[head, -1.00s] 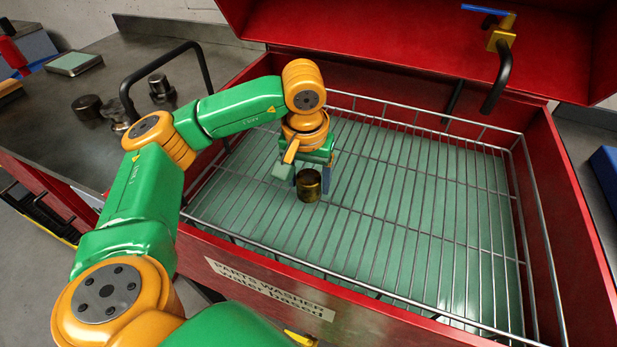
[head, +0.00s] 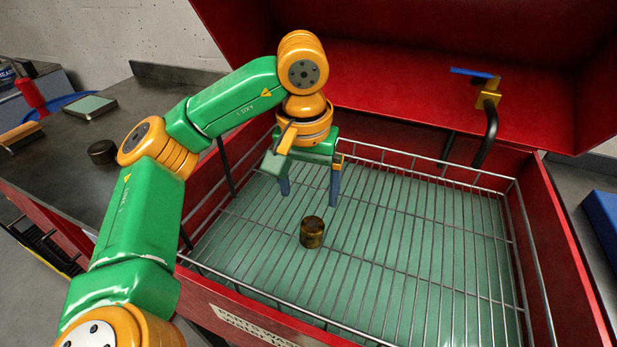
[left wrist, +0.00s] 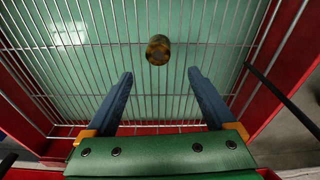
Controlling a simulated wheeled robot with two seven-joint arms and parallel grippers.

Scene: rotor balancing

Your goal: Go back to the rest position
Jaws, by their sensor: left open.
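My left gripper (head: 308,192) is open and empty, raised above the wire basket in the red parts washer. Its two blue fingers also show spread apart in the left wrist view (left wrist: 158,98). A dark brassy cylinder (head: 312,232) stands on the basket's wires, below the fingers and apart from them. In the left wrist view the cylinder (left wrist: 158,50) lies beyond the fingertips. My right gripper is not in view.
The wire basket (head: 420,235) is otherwise bare. The washer's red lid (head: 400,90) stands open behind, with a blue-handled tap (head: 488,95) on a black pipe. A grey bench (head: 60,155) at left holds a dark round part (head: 102,151) and a green-topped block (head: 90,107).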

